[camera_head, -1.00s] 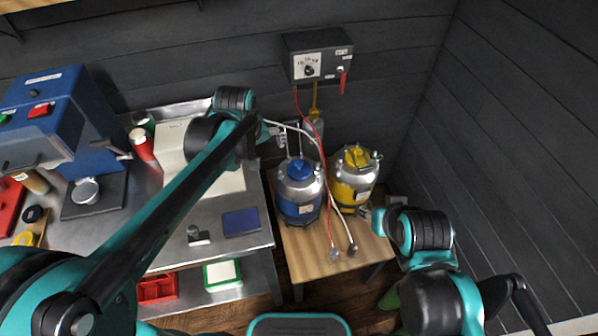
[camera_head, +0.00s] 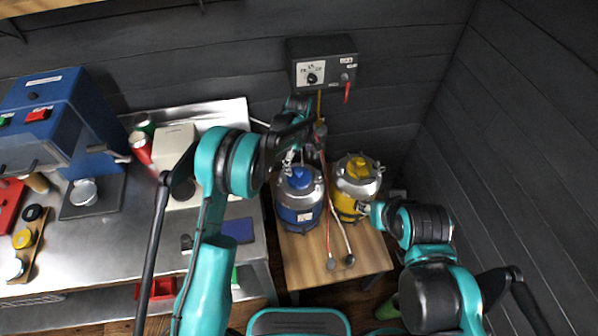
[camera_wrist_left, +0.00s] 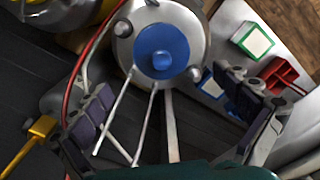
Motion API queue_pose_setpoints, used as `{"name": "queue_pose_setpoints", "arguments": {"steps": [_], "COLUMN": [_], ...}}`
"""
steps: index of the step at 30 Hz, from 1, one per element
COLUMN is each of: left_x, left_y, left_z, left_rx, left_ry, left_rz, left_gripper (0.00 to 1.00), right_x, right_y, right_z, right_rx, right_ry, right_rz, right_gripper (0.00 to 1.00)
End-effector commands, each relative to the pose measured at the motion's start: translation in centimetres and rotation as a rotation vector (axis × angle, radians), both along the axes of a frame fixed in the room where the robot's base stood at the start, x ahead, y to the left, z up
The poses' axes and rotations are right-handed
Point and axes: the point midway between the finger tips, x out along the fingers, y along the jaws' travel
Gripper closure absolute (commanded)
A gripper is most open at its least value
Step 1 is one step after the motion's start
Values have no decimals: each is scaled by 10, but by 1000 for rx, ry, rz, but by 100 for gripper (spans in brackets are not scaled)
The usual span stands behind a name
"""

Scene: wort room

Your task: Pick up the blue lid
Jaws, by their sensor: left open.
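The blue lid (camera_head: 299,177) is a round cap with a raised knob, on top of the steel vessel with a blue body (camera_head: 299,213). In the left wrist view the lid (camera_wrist_left: 160,50) is seen from above, near the top middle. My left gripper (camera_head: 291,156) is just behind and above the lid in the head view. In the left wrist view the gripper (camera_wrist_left: 165,90) has its fingers wide apart with nothing between them, and the lid lies beyond the gap. My right gripper (camera_head: 364,208) is beside the yellow vessel, and its fingers are too small to read.
A yellow-lidded vessel (camera_head: 357,185) stands right of the blue one on a wooden table (camera_head: 300,263). A red and a white hose hang in front. A control box (camera_head: 322,65) is on the wall behind. A steel counter (camera_head: 110,236) is at the left.

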Motion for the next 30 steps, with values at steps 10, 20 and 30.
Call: {"name": "queue_pose_setpoints", "arguments": {"steps": [10, 20, 30], "left_x": [-1, -1, -1], "left_y": [0, 0, 0], "left_z": [-41, -67, -67], "left_rx": [-1, -1, -1], "left_ry": [-1, -2, -2], "left_rz": [-2, -3, -3], "left_gripper": [0, 0, 66], "right_x": [0, 0, 0], "right_y": [0, 0, 0], "right_z": [-15, -21, -21], "right_rx": [0, 0, 0], "right_ry": [0, 0, 0], "right_rz": [0, 0, 0], "right_gripper": [60, 60, 60]}}
